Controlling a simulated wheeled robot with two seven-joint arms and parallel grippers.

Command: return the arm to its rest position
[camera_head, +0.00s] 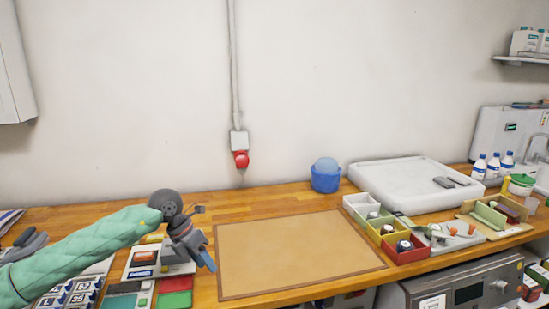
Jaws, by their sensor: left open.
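My left arm, in a quilted green sleeve, comes in from the left edge over the wooden counter (240,199). My left gripper (208,237) is at its end, dark grey, above the counter's left part beside the brown mat (290,250). Its jaws are open, and I see nothing held between them. Just below and left of it is a grey-white tray with small items (140,268). My right arm and gripper do not show.
Red and green pads (174,291) lie below the gripper. The mat is bare. To its right stand a blue tub (325,178), white, yellow and red boxes (408,252) and a large white tray (390,197). White bottles (493,167) stand further right.

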